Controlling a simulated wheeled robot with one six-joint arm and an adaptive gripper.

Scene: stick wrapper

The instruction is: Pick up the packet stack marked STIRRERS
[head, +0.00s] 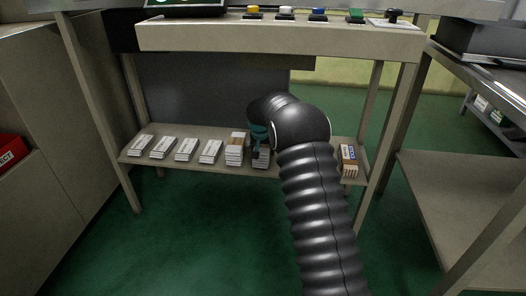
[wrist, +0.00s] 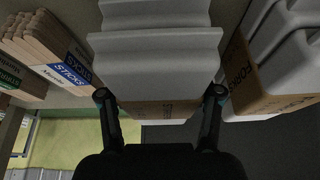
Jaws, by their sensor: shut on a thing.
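My gripper (head: 258,134) reaches down to the lower shelf in the head view. In the wrist view its two fingers (wrist: 159,94) are shut on a ridged grey-white stack (wrist: 155,45) with a brown band (wrist: 158,109). The print on that band is too dark to read. The stack also shows in the head view (head: 263,160), partly hidden by my arm. I cannot tell whether it is clear of the shelf. At the far left of the wrist view is a wooden packet stack with a green label (wrist: 10,78), cut off by the edge. I cannot read the word STIRRERS anywhere.
A stack marked FORKS (wrist: 262,85) stands close on the right in the wrist view. A wooden stack marked STICKS (wrist: 50,55) is on the left. Several white bundles (head: 185,149) line the shelf (head: 190,167). The bench (head: 280,38) overhangs it. A brown-and-blue stack (head: 348,160) stands right of my arm.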

